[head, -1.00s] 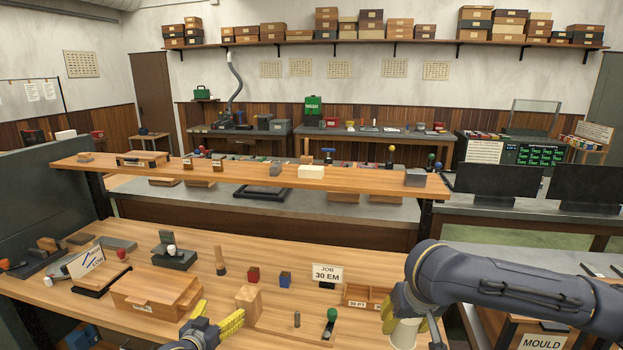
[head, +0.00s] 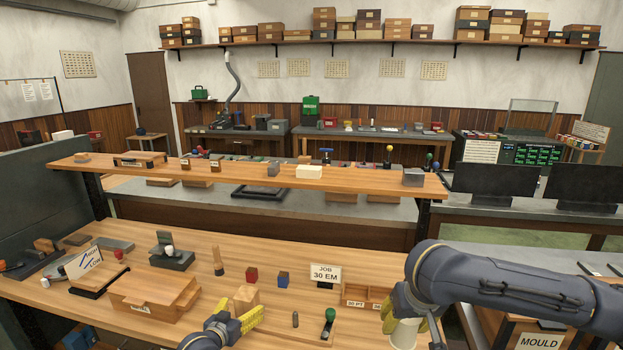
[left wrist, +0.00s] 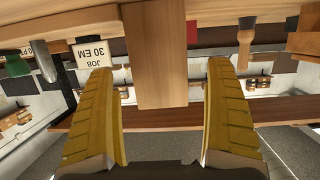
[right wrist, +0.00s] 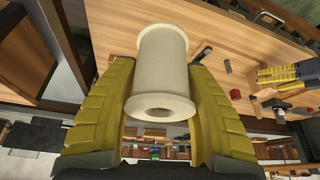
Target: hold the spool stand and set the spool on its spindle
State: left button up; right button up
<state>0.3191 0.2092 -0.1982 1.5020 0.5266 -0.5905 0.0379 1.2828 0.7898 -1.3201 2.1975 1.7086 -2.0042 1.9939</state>
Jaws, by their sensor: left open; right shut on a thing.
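The spool stand is a wooden base (head: 311,334) with a wooden block (head: 245,297) at its left and a short grey spindle (head: 295,319) further right. A green ball knob (head: 330,315) sits beside the spindle. My left gripper (head: 240,312) is open by the block. In the left wrist view the block (left wrist: 155,60) shows between the open fingers, with gaps on both sides. My right gripper (right wrist: 152,85) is shut on the cream spool (right wrist: 162,65). In the head view the spool (head: 403,335) is right of the stand, partly hidden by the gripper.
Behind the stand are a "JOB 30 EM" sign (head: 325,273), a red block (head: 252,274), a blue block (head: 283,280) and a wooden compartment tray (head: 366,297). A wooden case (head: 150,293) lies left of my left gripper. A raised shelf (head: 240,175) crosses behind the bench.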

pick_arm(q)
jog(key=shift+x, duration=1.9)
jog(key=shift+c, duration=0.2)
jog(key=c, duration=0.5)
jog(key=c, duration=0.9)
